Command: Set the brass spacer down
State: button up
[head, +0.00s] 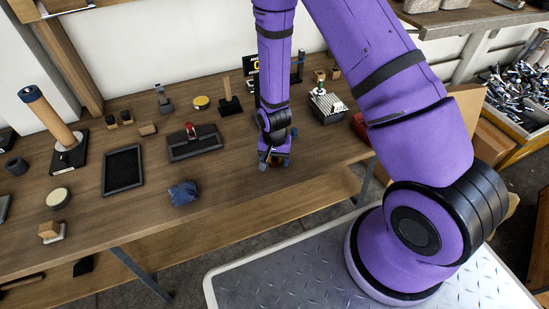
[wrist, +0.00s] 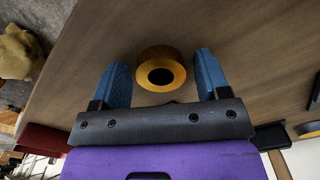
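The brass spacer (wrist: 161,54) is a short golden ring with a dark hole. In the wrist view it sits between the two blue fingers of my gripper (wrist: 163,68), with a narrow gap on each side. The fingers are open around it and do not visibly touch it. The spacer appears to rest on the wooden bench top (wrist: 225,30). In the head view my gripper (head: 274,162) is low over the bench near its front edge, and the spacer is mostly hidden by the fingers.
A dark tray with a red-topped item (head: 195,148) lies left of my gripper, and a blue pouch (head: 184,193) is nearer the front edge. A black tray (head: 123,169) lies farther left. Bare bench surrounds my gripper.

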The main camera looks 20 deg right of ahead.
jog(key=shift+r, duration=0.1)
notch_tip(320, 180, up, 12)
jog(key=shift+r, duration=0.15)
dwell(0.6)
jog(key=s+d+r+n+t, duration=0.1)
jog(key=s+d+r, duration=0.1)
jog(key=r, duration=0.9)
jog(key=s+d+r+n+t, duration=0.2)
jog(key=r, duration=0.9)
jog(key=s+d+r+n+t, duration=0.2)
jog(key=s+d+r+n, duration=0.1)
jog(key=s+r, duration=1.1)
jog(key=s, duration=0.3)
jog(key=shift+s+d+r, duration=0.3)
jog(key=shift+s+r, duration=0.05)
